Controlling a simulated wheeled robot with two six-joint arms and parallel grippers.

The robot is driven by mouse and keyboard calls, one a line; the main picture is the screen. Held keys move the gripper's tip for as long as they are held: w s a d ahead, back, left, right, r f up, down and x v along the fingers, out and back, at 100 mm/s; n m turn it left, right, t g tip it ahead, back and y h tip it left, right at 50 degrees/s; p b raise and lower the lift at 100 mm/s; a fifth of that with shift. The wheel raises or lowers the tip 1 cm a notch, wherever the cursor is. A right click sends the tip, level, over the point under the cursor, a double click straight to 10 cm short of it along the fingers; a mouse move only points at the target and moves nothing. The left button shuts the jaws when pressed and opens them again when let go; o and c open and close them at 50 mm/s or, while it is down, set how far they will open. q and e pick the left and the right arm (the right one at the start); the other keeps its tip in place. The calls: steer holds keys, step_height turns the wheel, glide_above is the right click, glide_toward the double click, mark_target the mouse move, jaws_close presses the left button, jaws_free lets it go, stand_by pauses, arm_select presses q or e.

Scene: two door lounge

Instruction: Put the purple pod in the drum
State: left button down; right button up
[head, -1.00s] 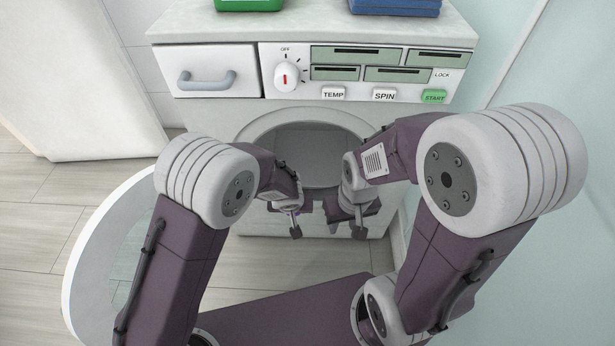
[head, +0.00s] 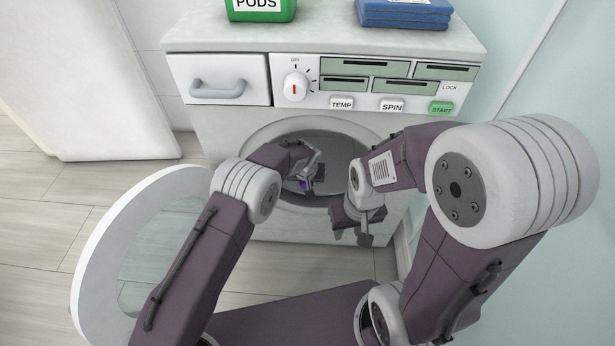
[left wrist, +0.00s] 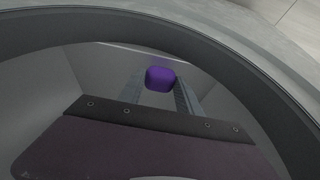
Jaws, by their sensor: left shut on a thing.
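The purple pod (left wrist: 160,79) is held between the fingers of my left gripper (left wrist: 160,92) in the left wrist view. In the head view a small bit of the purple pod (head: 302,185) shows at my left gripper (head: 306,186), which is at the round opening of the drum (head: 328,160). In the left wrist view the drum's grey inner wall (left wrist: 75,75) surrounds the gripper and pod. My right gripper (head: 355,228) is in front of the opening's lower right rim; its jaw gap is not clear.
The round door (head: 100,262) stands open at the left. The washer's control panel (head: 370,85) and drawer (head: 228,80) are above the opening. A green pods box (head: 260,10) and folded blue cloth (head: 403,14) are on top. A wall is close on the right.

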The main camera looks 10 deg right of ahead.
arm_select(q)
steer(key=shift+w+d+f+b, duration=0.1)
steer(key=shift+w+d+b, duration=0.2)
steer(key=shift+w+b, duration=0.45)
steer(key=shift+w+d+f+b, duration=0.1)
steer(key=shift+w+d+b, duration=0.25)
steer(key=shift+w, duration=0.7)
steer(key=shift+s+a+f+b, duration=0.1)
steer(key=shift+a+f+b, duration=0.05)
steer(key=shift+f+b, duration=0.6)
steer(key=shift+r, duration=0.25)
steer(key=shift+f, duration=0.2)
steer(key=c, duration=0.8)
jaws_free()
steer(key=shift+r, duration=0.1)
steer(key=shift+r, duration=0.1)
